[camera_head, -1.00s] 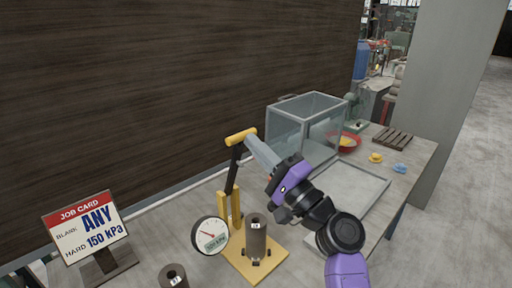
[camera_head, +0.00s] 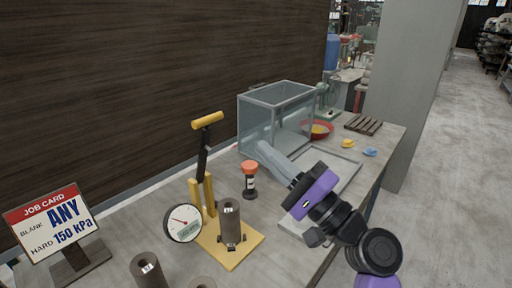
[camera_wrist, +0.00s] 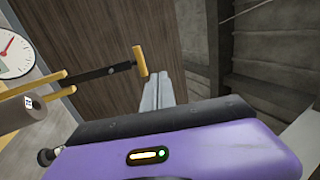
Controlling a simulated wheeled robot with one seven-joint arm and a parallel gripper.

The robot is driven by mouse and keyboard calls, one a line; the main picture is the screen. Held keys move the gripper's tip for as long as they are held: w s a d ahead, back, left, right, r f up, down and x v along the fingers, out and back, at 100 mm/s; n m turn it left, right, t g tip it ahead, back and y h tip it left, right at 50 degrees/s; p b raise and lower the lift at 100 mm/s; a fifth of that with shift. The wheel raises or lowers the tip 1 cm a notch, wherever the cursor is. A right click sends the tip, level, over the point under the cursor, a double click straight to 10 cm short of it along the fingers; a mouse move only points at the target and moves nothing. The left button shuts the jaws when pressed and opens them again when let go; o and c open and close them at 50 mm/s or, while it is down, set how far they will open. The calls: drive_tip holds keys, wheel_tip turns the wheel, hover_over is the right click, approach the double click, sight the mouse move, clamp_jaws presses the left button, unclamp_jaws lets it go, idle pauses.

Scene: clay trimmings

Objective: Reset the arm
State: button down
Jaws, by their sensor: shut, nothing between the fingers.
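My gripper (camera_head: 264,149) is shut and empty, its grey fingers pointing up and left in the head view. It is in front of the clear box and to the right of the yellow-handled lever (camera_head: 207,120), apart from it. In the wrist view the shut fingers (camera_wrist: 160,92) show beyond the purple wrist housing, with the lever's yellow handle (camera_wrist: 139,60) to their left. The lever stands upright on a yellow base (camera_head: 232,249) with a dark cylinder (camera_head: 230,222) and a round gauge (camera_head: 183,223).
A clear box (camera_head: 275,112) stands behind my gripper. An orange-and-black object (camera_head: 249,180) stands between lever and gripper. A flat tray (camera_head: 345,172) lies to the right. A job card (camera_head: 52,219) and dark cylinders (camera_head: 148,270) are at front left. Open floor (camera_head: 445,180) lies right.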

drive_tip(key=d+f+t+h, duration=0.5)
drive_tip(key=d+h, duration=0.3)
drive_tip(key=s+d+f+n+t+h, duration=0.1)
drive_tip(key=s+d+f+h, duration=0.65)
drive_tip(key=s+f, duration=0.4)
drive_tip(key=s+d+f+n+g, duration=0.1)
drive_tip(key=s+f+n, duration=0.1)
drive_tip(key=s, duration=0.8)
drive_tip(key=s+d+f+n+g+h, duration=0.1)
drive_tip(key=s+d+f+n+g, duration=0.1)
drive_tip(key=s, duration=0.9)
drive_tip(key=s+d+f+n+g+h, duration=0.1)
drive_tip(key=s+f, duration=0.3)
drive_tip(key=s, duration=0.6)
drive_tip(key=shift+s+d+f+n+g, duration=0.25)
drive_tip(key=shift+f+n+g, duration=0.1)
drive_tip(key=shift+n+g, duration=0.35)
